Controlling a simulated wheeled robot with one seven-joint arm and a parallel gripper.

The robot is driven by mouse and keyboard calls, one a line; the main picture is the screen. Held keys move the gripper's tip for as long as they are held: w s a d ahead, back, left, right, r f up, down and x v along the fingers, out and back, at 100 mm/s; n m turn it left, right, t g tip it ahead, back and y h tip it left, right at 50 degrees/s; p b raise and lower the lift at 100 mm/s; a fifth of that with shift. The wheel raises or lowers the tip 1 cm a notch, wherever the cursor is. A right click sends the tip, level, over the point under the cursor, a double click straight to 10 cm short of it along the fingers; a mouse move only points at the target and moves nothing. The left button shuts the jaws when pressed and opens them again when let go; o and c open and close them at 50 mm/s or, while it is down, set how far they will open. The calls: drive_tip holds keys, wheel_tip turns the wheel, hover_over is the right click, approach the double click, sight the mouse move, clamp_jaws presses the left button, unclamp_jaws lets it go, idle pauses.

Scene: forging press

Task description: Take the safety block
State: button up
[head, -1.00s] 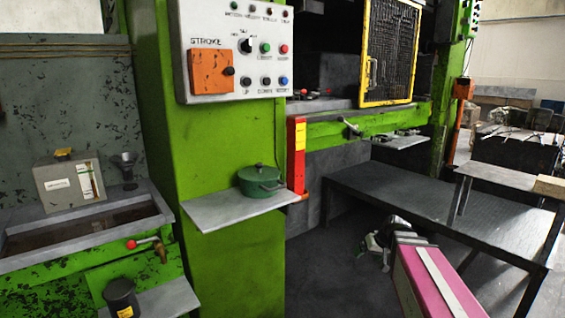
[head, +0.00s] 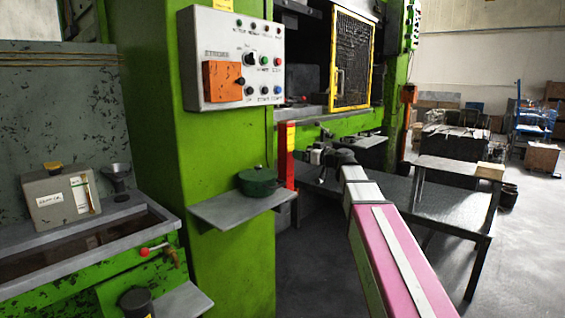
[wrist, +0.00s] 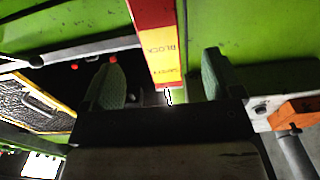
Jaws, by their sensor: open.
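The safety block (head: 287,155) is an upright red and yellow post. It stands at the front of the green press, just behind the right end of a small grey shelf. In the wrist view the block (wrist: 158,45) shows its yellow lettered face and red ends. My gripper (wrist: 162,62) is open, with one green-padded finger on each side of the block in that view. I cannot tell how deep the block is between the fingers, and no contact shows. In the head view my gripper (head: 312,156) is just right of the block.
A green pot (head: 258,182) sits on the grey shelf (head: 240,207) close left of the block. The control box (head: 235,60) is above. A dark metal table (head: 440,215) stands under my arm to the right.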

sight(291, 149)
drive_tip(key=x, duration=1)
drive_tip(key=shift+w, duration=0.15)
drive_tip(key=shift+d, duration=0.1)
clamp_jaws()
drive_tip(key=shift+r, duration=0.1)
